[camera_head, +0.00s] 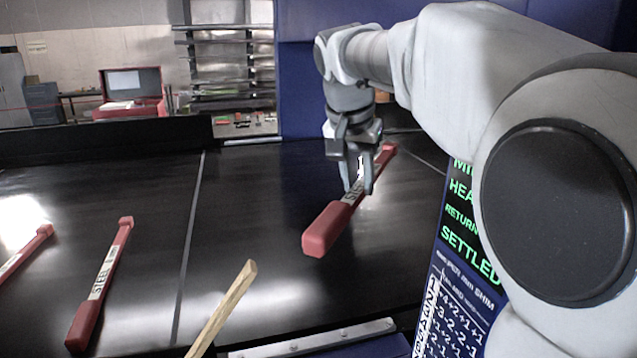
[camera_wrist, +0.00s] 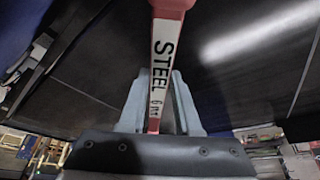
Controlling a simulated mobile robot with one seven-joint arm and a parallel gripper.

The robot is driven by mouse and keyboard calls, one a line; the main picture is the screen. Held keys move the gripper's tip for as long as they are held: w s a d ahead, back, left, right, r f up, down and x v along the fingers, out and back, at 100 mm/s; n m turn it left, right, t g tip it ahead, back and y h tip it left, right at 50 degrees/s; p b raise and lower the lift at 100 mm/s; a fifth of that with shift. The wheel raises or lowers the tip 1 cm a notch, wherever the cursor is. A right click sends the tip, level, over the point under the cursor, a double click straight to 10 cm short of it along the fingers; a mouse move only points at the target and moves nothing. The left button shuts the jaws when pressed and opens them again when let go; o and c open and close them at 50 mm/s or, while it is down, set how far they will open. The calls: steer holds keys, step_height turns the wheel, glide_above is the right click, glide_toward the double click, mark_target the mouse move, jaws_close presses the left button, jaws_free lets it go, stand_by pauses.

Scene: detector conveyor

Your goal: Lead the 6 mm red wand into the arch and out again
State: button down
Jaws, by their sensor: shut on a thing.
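The red wand (camera_head: 322,230) has a thick red block at its near end and a white label. The fingers also show on both sides of the wand in the wrist view (camera_wrist: 158,85). A tall blue panel (camera_head: 300,85) stands behind my gripper and seems to be part of the arch. My arm hides much of that structure.
Another red wand labelled "STEEL" (camera_head: 100,275) lies at the left, with one more (camera_head: 22,252) at the far left. A wooden stick (camera_head: 222,308) is at the front. A blue sign panel (camera_head: 460,280) at the right shows "SETTLED".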

steer(key=w+d, duration=0.1)
steer(key=d, duration=0.6)
steer(key=s+a+p, duration=0.2)
steer(key=s+a, duration=0.1)
steer(key=a, duration=1.6)
steer(key=s+a+p, duration=0.2)
steer(key=s+a, duration=0.2)
steer(key=a, duration=1.6)
steer(key=shift+s+a, duration=0.2)
steer(key=shift+a, duration=0.1)
